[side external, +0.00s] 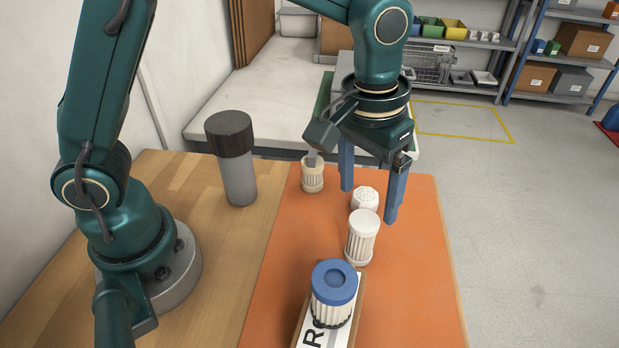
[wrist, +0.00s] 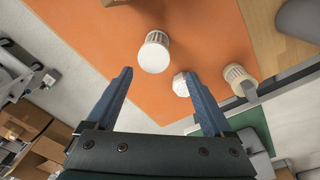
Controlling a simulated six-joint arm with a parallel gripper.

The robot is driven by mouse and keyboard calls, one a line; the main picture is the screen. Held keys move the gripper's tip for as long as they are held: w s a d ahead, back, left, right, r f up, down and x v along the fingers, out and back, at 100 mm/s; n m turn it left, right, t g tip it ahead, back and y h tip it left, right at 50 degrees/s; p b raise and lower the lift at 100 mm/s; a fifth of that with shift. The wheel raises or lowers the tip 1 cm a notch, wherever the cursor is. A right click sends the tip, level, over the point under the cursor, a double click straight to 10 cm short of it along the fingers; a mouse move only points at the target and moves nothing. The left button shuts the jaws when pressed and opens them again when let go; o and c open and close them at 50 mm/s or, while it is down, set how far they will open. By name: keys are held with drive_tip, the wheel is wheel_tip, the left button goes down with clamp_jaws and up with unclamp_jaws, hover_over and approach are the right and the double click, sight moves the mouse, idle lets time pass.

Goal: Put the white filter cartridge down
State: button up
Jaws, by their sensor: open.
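The white filter cartridge (side external: 361,240) stands upright on the orange mat (side external: 415,285), with a smooth white cap and pleated sides. In the wrist view the cartridge (wrist: 154,54) is just beyond my fingertips, nearer the left one. My gripper (side external: 369,206) points down over the mat, open, with nothing held between its blue fingers; it also shows in the wrist view (wrist: 157,73). A shorter white piece with a perforated top (side external: 365,197) stands behind the cartridge. In the wrist view this piece (wrist: 181,84) is beside my right finger, which partly hides it.
A cream cartridge (side external: 312,177) stands at the mat's back left. A blue-capped cartridge (side external: 334,293) stands on a labelled block (side external: 312,333) in front. A grey cylinder with a dark cap (side external: 236,165) stands on the wood left of the mat. The mat's right side is clear.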

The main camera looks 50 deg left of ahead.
sight(364, 220)
drive_tip(key=f, duration=0.2)
drive_tip(key=s+d+f+g, duration=0.1)
drive_tip(key=shift+f+m, duration=0.1)
drive_tip(key=shift+m, duration=0.2)
drive_tip(key=shift+f, duration=2.35)
clamp_jaws()
drive_tip(key=shift+r, duration=0.1)
